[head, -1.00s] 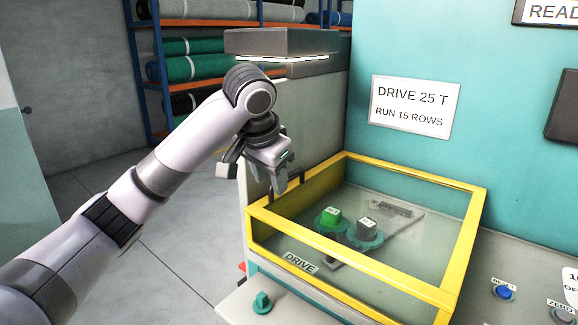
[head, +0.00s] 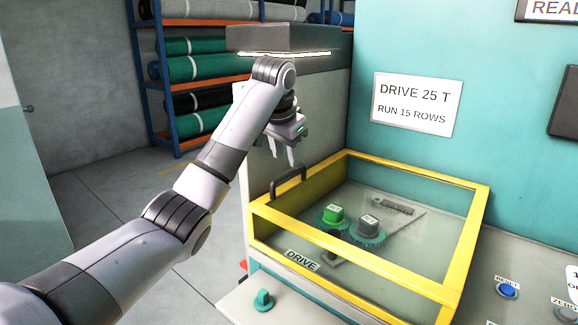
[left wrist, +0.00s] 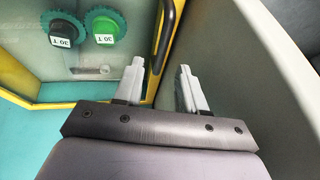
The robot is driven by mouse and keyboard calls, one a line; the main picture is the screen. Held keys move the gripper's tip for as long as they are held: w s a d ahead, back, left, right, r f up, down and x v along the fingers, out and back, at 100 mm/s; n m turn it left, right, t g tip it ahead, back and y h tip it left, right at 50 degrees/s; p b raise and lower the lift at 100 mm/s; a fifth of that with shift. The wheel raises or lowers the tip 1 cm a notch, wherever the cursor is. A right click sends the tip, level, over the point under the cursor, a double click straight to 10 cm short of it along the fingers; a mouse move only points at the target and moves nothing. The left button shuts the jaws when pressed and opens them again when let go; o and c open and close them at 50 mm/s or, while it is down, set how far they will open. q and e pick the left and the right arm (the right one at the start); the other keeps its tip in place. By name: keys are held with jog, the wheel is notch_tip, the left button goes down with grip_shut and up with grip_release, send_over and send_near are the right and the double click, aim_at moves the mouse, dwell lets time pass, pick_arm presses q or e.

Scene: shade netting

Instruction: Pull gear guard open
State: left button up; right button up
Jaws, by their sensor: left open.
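The gear guard (head: 365,278) is a yellow-framed clear cover. It sits closed over the gears in the head view. Its dark handle (head: 287,181) stands on the left side of the frame and also shows in the left wrist view (left wrist: 168,34). Under the clear panel are a gear with a green hub (head: 333,214) and a gear with a dark grey hub (head: 368,226). My left gripper (head: 281,158) is open and empty. It is above and slightly behind the handle, apart from it. In the left wrist view its fingers (left wrist: 160,88) point toward the handle side. My right gripper is not in view.
A grey box with a light strip (head: 285,42) overhangs close above my left wrist. The machine's pale side wall (head: 325,125) stands behind the gripper. A teal knob (head: 263,300) and a blue button (head: 507,290) are on the front ledge. Shelves with rolls (head: 195,95) stand behind.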

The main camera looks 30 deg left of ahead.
aim_at(290, 171)
pick_arm(q)
jog(key=shift+w+p+x, duration=0.2)
jog(key=shift+p+x, duration=0.15)
jog(key=shift+x, duration=2.3)
jog(key=shift+r, duration=0.1)
jog(key=shift+c, duration=0.3)
grip_shut()
